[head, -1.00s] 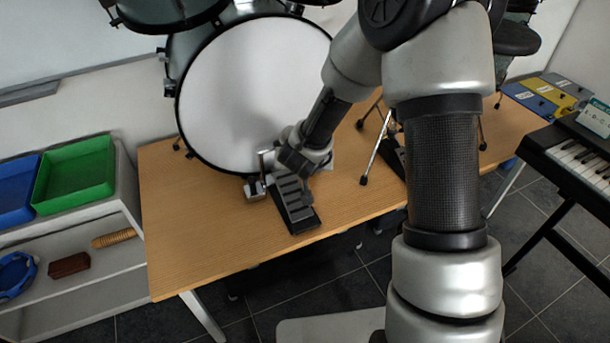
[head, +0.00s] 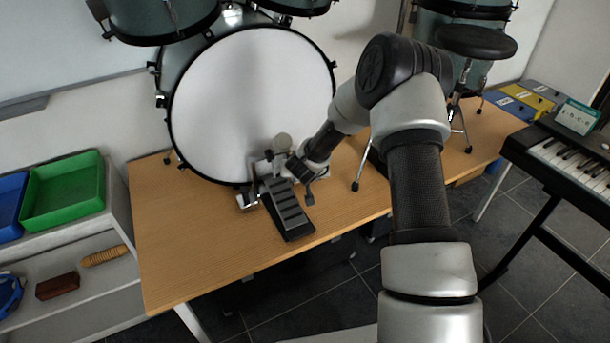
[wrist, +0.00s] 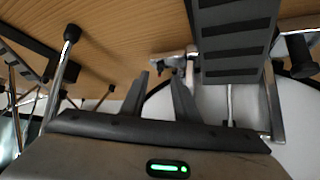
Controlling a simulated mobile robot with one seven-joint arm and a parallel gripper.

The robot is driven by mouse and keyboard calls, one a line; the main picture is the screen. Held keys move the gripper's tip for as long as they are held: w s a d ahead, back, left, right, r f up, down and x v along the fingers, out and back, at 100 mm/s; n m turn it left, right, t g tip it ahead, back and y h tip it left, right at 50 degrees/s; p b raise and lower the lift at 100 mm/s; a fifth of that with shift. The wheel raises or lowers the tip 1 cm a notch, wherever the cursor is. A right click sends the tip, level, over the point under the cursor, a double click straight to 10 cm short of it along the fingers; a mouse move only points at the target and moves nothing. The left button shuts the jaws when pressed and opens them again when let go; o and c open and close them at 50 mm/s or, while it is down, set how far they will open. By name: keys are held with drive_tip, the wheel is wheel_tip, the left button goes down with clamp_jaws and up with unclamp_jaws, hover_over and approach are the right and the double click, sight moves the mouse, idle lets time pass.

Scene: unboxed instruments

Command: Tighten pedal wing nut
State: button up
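The bass drum pedal, with its black ribbed footboard (head: 287,208), stands on the wooden table in front of the bass drum. Its round beater (head: 283,142) is upright near the white drum head. In the wrist view the footboard (wrist: 234,40) is at upper right. A small metal fitting (wrist: 178,60) beside it may hold the wing nut, but its shape is too small to be sure. My gripper (wrist: 160,76) is open and empty, its two fingers apart and pointing toward that fitting. In the head view my gripper (head: 306,190) is just right of the pedal.
The bass drum (head: 250,100) stands behind the pedal. A chrome stand leg (head: 362,165) is close to the right of my gripper. A keyboard (head: 570,155) is at far right and a green bin (head: 65,190) at left. The table's front right area is clear.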

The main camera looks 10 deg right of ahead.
drive_tip(key=x, duration=0.5)
drive_tip(key=shift+b, duration=0.3)
clamp_jaws()
